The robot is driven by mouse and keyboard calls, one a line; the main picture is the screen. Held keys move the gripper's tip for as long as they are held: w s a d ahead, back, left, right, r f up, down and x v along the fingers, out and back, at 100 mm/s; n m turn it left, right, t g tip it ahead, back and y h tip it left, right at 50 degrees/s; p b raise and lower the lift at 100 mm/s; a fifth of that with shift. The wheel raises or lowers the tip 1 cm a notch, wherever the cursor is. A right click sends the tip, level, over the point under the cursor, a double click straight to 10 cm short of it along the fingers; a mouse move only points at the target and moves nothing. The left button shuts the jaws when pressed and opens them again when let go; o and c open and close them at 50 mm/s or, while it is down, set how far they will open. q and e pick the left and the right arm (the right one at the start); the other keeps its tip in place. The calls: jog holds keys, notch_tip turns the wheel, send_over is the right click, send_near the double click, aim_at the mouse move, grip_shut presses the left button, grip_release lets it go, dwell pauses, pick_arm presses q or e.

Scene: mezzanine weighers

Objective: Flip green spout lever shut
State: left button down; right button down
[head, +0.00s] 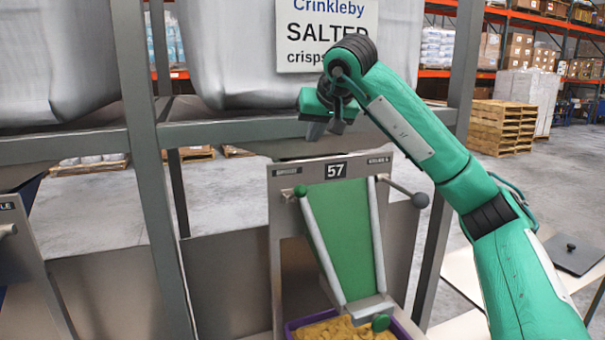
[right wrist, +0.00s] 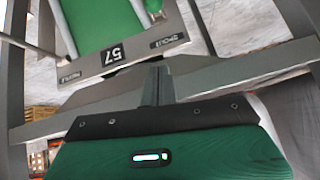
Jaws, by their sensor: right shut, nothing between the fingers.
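The weigher marked 57 (head: 281,230) has a sloping green chute (head: 343,230). A short lever with a green knob (head: 299,191) sits at its upper left, below a small label. In the right wrist view, the green knob (right wrist: 153,5) shows at the top edge near a label that seems to read SPOUT. My right gripper (head: 317,131) is above the weigher's top edge, fingers down, apart from the knob. In the right wrist view, its fingers (right wrist: 157,86) are together and empty. My left gripper is out of view.
A grey-knobbed lever (head: 420,200) sticks out at the weigher's upper right. A grey beam (head: 230,131) and posts (head: 150,160) frame the weigher.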

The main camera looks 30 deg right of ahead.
jog(key=shift+f, duration=0.1)
jog(key=p, duration=0.4)
send_over(296, 195)
jog(key=w+d, duration=0.1)
jog(key=d, duration=0.2)
notch_tip(296, 195, down, 9)
jog(key=shift+a+f, duration=0.15)
jog(key=shift+f, duration=0.05)
jog(key=shift+s+a+f, duration=0.2)
jog(key=shift+s+f, duration=0.2)
jog(key=shift+w+f, duration=0.1)
jog(key=shift+f, duration=0.1)
